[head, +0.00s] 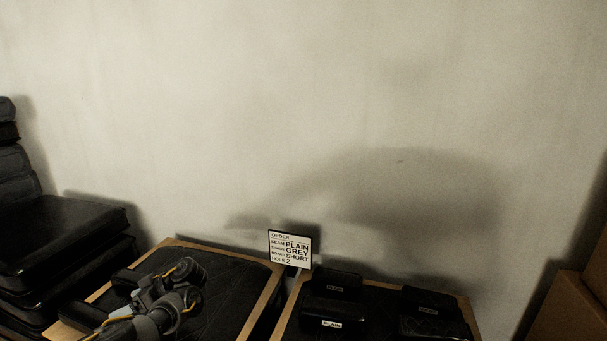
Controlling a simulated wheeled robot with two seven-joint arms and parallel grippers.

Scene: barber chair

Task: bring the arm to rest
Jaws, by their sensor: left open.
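My left arm comes in from the lower left over a wood-edged tray (257,307) that holds a black quilted pad (232,284). My left gripper (188,272) is above the pad, near its left side. It is open and no object shows in it. The gap between gripper and pad cannot be judged well. My right gripper is not in the picture.
The right tray (291,312) holds black labelled pieces (337,285). Black cushions (62,232) are stacked at left. Cardboard boxes (571,308) stand at right. A bare wall is behind.

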